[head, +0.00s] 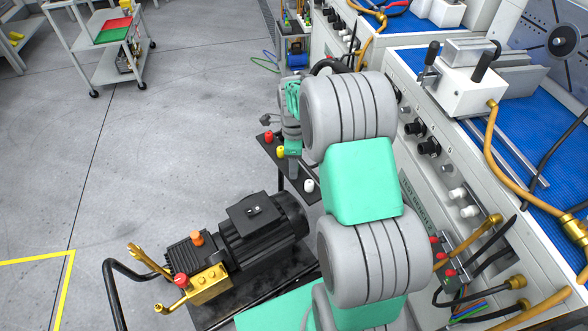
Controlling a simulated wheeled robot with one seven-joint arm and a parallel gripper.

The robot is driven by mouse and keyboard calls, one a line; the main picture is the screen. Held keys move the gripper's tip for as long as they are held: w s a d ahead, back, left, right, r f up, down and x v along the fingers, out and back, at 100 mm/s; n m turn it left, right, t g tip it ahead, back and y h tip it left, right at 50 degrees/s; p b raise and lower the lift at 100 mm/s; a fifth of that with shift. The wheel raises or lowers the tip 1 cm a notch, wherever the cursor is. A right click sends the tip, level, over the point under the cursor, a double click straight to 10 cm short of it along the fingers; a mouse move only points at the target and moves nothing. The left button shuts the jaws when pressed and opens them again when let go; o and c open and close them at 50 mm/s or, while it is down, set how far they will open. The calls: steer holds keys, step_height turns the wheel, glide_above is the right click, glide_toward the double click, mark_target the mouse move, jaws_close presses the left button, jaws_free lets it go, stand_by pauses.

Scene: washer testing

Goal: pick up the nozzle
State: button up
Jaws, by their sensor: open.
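My gripper (293,168) is small and partly hidden by my own arm in the head view. I see nothing held.
A black motor pump (263,228) with brass fittings stands on a dark cart in front of the stand. White test benches (425,150) with hoses and knobs line the right. A grey trolley (118,67) stands at the upper left. The floor (150,140) between is clear.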

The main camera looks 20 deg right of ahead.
steer(key=shift+f, duration=0.35)
jaws_close()
stand_by(0.3)
